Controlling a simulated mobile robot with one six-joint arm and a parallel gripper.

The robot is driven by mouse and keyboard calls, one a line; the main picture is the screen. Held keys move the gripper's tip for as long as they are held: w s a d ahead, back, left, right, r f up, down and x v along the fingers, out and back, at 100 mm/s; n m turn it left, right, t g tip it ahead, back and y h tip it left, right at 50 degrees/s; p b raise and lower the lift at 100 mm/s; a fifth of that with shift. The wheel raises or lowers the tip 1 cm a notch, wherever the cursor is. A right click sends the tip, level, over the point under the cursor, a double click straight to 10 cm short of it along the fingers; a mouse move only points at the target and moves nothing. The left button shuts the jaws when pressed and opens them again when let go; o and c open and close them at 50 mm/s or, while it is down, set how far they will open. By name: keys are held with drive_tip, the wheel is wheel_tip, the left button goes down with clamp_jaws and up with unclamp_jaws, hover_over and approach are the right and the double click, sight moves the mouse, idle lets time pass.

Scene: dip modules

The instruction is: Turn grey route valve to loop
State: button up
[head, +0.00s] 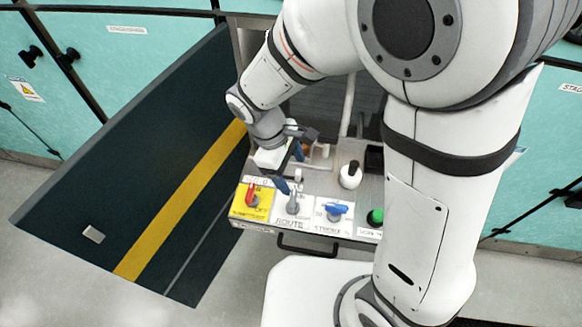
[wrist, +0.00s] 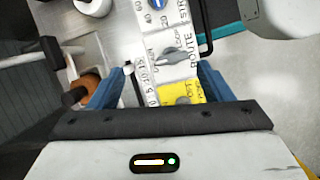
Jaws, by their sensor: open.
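The grey route valve (head: 294,204) stands on a white plate marked ROUTE, between the yellow plate and the blue knob's plate. In the wrist view the grey valve (wrist: 172,56) lies just beyond and between my fingertips, on the ROUTE plate. Its exact handle direction is too small to read surely. My gripper (head: 291,170) is above and just behind the valve in the head view. In the wrist view my gripper (wrist: 165,69) has its two blue fingers spread wide, with nothing held. I cannot tell that either finger touches the valve.
The yellow plate (head: 241,211) with a red handle (head: 252,197) is left of the valve. A blue knob (head: 335,210) and a green knob (head: 375,217) are to the right. A black-and-white bottle-like object (head: 350,175) stands behind. A dark handle (head: 305,246) runs along the front.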

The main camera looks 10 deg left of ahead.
sight(291, 198)
drive_tip(key=f, duration=0.3)
drive_tip(key=s+f+n, duration=0.1)
drive_tip(key=f, duration=0.2)
drive_tip(key=f+n+b, duration=0.1)
drive_tip(key=f, duration=0.3)
drive_tip(key=shift+s+d+h, duration=0.1)
drive_tip(key=shift+s+h, duration=0.25)
drive_tip(key=shift+h, duration=0.05)
drive_tip(key=shift+c, duration=0.4)
drive_tip(key=c, duration=0.9)
